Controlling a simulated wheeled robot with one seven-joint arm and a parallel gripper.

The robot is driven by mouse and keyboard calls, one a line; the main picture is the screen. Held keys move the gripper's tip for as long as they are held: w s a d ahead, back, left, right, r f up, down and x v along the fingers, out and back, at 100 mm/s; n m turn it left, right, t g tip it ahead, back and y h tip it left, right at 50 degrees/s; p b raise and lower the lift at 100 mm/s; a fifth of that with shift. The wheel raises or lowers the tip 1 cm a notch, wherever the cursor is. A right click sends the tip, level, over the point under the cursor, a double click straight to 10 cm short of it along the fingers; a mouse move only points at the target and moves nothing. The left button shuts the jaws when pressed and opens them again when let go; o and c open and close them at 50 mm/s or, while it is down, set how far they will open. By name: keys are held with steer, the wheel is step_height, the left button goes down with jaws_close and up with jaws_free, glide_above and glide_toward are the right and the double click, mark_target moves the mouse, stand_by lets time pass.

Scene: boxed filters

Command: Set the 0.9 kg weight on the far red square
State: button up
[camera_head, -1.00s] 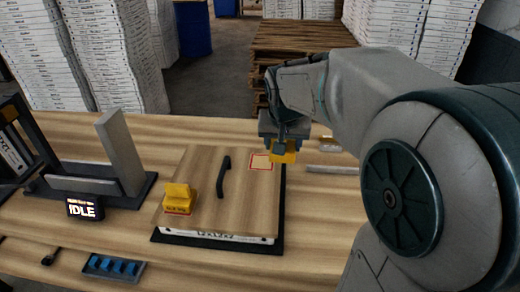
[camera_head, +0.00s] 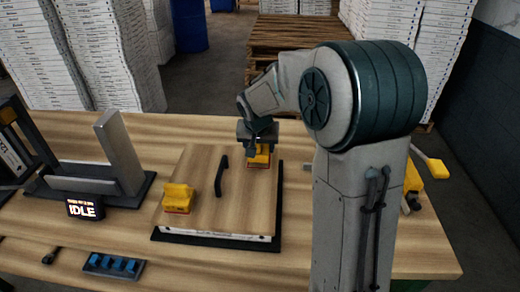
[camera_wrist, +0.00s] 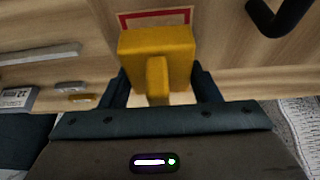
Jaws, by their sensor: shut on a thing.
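My gripper (camera_head: 258,140) is shut on a yellow weight (camera_head: 260,157), held by its upright grip. In the wrist view the weight (camera_wrist: 157,52) sits between the two fingers. It is over the far red square (camera_wrist: 150,17), whose red edge shows beyond it and whose pale inside shows beneath. Whether the weight touches the board (camera_head: 220,170) cannot be told. A second yellow weight (camera_head: 178,196) stands at the board's near left, with red at its base. The weights' markings are too small to read.
A black handle (camera_head: 221,176) rises from the middle of the wooden board, left of the held weight. A grey metal stand (camera_head: 120,155) and an IDLE display (camera_head: 84,208) are at left. A blue-part tray (camera_head: 113,266) lies in front. Yellow tools (camera_head: 413,177) lie at right.

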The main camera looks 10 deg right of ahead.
steer(key=shift+f, duration=0.9)
steer(key=shift+f, duration=0.2)
steer(key=o, duration=1.7)
steer(key=shift+r, duration=0.1)
